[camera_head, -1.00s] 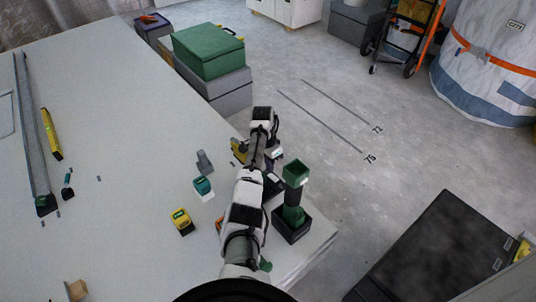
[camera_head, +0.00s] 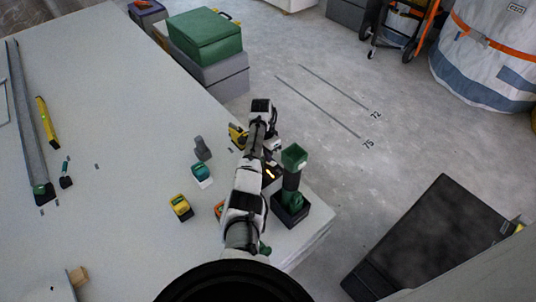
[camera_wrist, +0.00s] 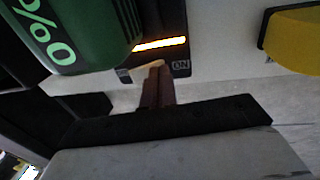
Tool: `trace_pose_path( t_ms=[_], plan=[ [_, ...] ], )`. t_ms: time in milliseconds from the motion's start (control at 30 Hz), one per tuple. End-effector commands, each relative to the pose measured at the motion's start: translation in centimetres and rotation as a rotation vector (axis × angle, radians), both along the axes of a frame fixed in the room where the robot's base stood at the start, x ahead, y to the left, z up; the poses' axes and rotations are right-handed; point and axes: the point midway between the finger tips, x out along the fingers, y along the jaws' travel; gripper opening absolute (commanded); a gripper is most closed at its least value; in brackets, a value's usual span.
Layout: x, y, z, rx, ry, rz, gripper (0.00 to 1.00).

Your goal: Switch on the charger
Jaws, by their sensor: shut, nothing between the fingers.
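The charger (camera_wrist: 180,62) is a dark unit with a lit orange bar and an "ON" label in the wrist view. In the head view, its lit part (camera_head: 270,174) shows beside my arm, which hides much of it. My gripper (camera_wrist: 155,68) is shut and empty, its fingertips at the charger's face just below the orange bar and left of the "ON" label. I cannot tell whether they touch it. A green body with light markings (camera_wrist: 75,30) is close at the upper left of the wrist view.
A green tool (camera_head: 292,175) stands upright in a black base (camera_head: 290,210) right of my arm. A teal block (camera_head: 202,174), a grey piece (camera_head: 202,148) and a yellow-topped block (camera_head: 180,207) lie to the left on the white table (camera_head: 120,150). Its far left holds a yellow level (camera_head: 47,121).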

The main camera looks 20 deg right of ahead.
Motion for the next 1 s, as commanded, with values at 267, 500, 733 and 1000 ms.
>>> trace_pose_path(
  t_ms=[267,500,733,1000],
  plan=[
    [-0.9,-0.2,0.2,0.002,0.008,-0.002,0.00],
    [-1.5,-0.4,0.5,0.002,0.008,-0.002,0.00],
    [-1.5,-0.5,0.5,0.001,0.005,-0.001,0.00],
    [-1.5,-0.5,1.2,0.001,0.003,0.000,0.00]
  ],
)
